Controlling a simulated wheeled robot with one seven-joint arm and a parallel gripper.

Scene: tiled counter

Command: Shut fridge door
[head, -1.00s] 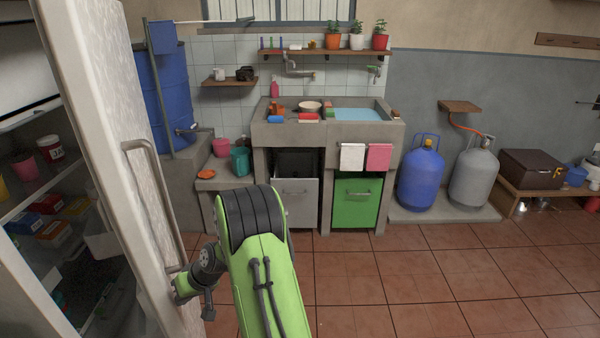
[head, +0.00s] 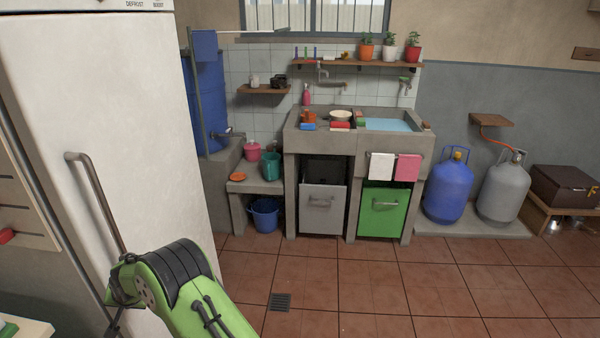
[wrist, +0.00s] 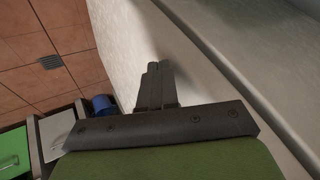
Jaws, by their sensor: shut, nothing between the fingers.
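The fridge door (head: 125,110) is a tall white panel at the left of the head view. It stands in line with the fridge body, with no interior showing; whether a thin gap is left I cannot tell. Its grey bar handle (head: 95,200) runs down near the left edge, and my arm hides its lower end. My gripper is mostly hidden behind my green wrist in the head view. In the wrist view my gripper (wrist: 153,78) is shut and empty, its fingertips close to a pale fridge surface (wrist: 190,60). Contact is unclear. A dark seam runs diagonally beside that surface.
A concrete sink counter (head: 350,120) stands at the back, with a green bin front (head: 383,215) below. A blue bucket (head: 264,214) and two gas cylinders (head: 447,188) stand farther off. The tiled floor (head: 420,290) to the right is clear.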

